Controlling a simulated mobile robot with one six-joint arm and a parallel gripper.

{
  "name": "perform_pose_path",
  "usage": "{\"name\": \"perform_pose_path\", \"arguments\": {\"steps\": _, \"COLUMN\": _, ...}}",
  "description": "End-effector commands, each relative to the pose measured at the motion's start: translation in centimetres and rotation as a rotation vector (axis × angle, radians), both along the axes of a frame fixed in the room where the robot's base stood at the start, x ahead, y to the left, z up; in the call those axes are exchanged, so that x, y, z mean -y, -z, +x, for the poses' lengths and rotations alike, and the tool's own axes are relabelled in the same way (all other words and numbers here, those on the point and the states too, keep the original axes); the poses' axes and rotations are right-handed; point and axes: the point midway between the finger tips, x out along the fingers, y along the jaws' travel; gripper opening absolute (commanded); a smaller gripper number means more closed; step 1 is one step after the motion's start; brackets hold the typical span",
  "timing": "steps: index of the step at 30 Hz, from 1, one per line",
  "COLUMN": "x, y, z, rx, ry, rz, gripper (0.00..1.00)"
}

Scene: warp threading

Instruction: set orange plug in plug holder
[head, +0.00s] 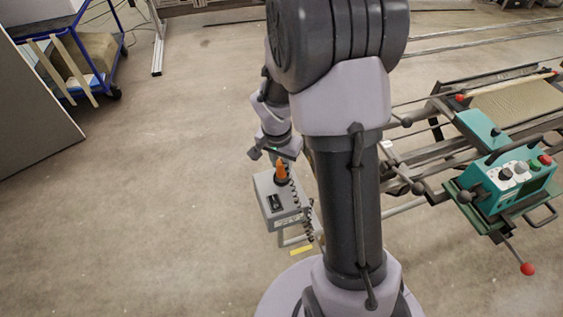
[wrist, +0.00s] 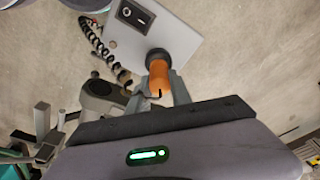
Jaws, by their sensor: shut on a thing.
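The orange plug (head: 281,172) stands at the top edge of a grey box (head: 270,188) with a black switch on its face. In the wrist view, the plug (wrist: 159,78) lies between the fingertips of my gripper (wrist: 157,92), which is shut on it. The plug's far end meets a black ring (wrist: 157,55) at the edge of the grey box (wrist: 170,28). I cannot tell how deep the plug sits in that ring, or whether the ring is the plug holder. In the head view, my gripper (head: 279,153) is just above the plug.
A black coiled cord (wrist: 102,45) hangs beside the box. My arm hides part of the middle of the head view. A teal control unit (head: 508,182) on a metal frame stands to the right. A blue cart (head: 70,50) is at the far left. Open floor lies left of the box.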

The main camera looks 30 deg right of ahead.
Motion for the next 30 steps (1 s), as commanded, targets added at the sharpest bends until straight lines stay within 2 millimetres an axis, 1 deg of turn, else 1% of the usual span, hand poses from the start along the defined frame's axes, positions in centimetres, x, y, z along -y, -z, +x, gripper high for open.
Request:
{"name": "perform_pose_path", "arguments": {"steps": 12, "x": 0.0, "y": 0.1, "z": 0.0, "rx": 0.000, "ry": 0.000, "rz": 0.000, "gripper": 0.00}}
{"name": "perform_pose_path", "arguments": {"steps": 24, "x": 0.0, "y": 1.1, "z": 0.0, "rx": 0.001, "ry": 0.000, "rz": 0.000, "gripper": 0.00}}
{"name": "perform_pose_path", "arguments": {"steps": 30, "x": 0.0, "y": 1.1, "z": 0.0, "rx": 0.001, "ry": 0.000, "rz": 0.000, "gripper": 0.00}}
